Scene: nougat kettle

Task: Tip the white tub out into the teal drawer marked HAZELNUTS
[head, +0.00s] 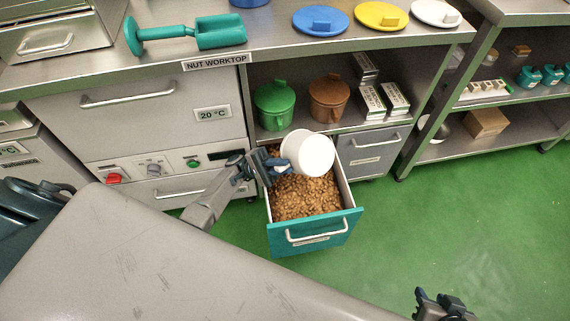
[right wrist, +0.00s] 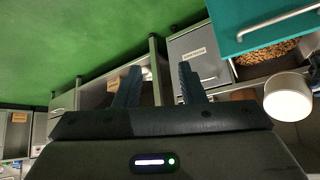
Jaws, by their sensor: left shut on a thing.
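The white tub (head: 308,153) is tilted over the open teal drawer (head: 316,236). My left gripper (head: 272,165) is shut on the tub's left side. I cannot tell whether anything is left inside the tub. The drawer is pulled out and holds a bed of brown nuts (head: 303,197); its small label is too small to read. In the right wrist view the tub (right wrist: 287,97) hangs by the teal drawer front (right wrist: 265,30), with nuts behind it. My right gripper (head: 441,303) is open and empty, apart from the drawer, at the head view's bottom edge; its fingers (right wrist: 158,85) are spread.
A grey drawer (head: 372,152) stands shut to the right of the teal one. Green (head: 274,104) and brown (head: 328,98) lidded pots sit on the shelf above. A teal scoop (head: 190,34) and several lids lie on the worktop. Green floor (head: 450,220) is clear at the right.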

